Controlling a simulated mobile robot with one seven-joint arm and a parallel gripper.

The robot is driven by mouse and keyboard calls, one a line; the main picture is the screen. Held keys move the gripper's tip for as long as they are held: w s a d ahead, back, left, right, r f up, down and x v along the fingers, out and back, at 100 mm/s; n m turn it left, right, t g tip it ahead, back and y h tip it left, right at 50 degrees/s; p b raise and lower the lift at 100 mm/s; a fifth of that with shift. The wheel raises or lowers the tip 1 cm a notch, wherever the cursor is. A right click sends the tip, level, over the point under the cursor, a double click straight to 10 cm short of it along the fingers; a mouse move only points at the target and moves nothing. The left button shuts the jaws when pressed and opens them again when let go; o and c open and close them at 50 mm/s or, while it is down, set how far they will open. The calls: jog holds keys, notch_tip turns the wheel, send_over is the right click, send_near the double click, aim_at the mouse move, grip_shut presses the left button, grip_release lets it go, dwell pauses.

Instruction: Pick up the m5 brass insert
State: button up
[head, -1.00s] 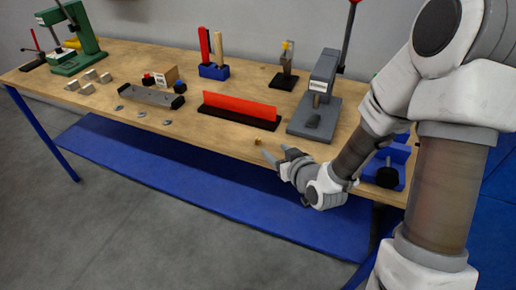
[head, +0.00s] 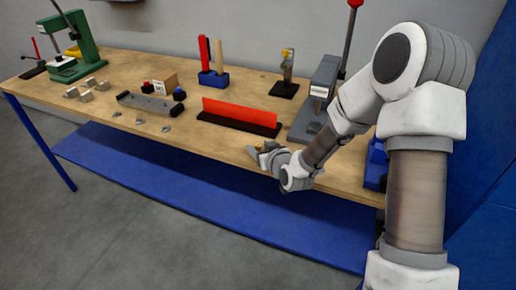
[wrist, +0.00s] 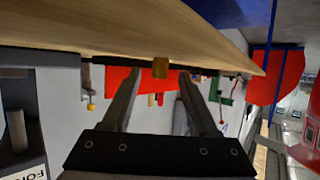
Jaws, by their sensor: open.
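The m5 brass insert (wrist: 161,68) is a small gold-brown piece standing on the wooden table, which appears upside down in the wrist view. It lies between the tips of my gripper (wrist: 160,78), with a visible gap to each finger. My gripper is open and holds nothing. In the head view my gripper (head: 258,149) is low at the table's front edge. The insert is a tiny yellowish spot (head: 261,147) there, partly hidden by the fingers.
A red plate on a black base (head: 240,117) stands behind my gripper. A grey press (head: 318,95) with a red-knobbed lever stands to the right. A blue bin (head: 375,165) is at the right end. Small grey pieces (head: 140,121) lie further left along the front edge.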

jog(key=shift+x, duration=1)
grip_shut()
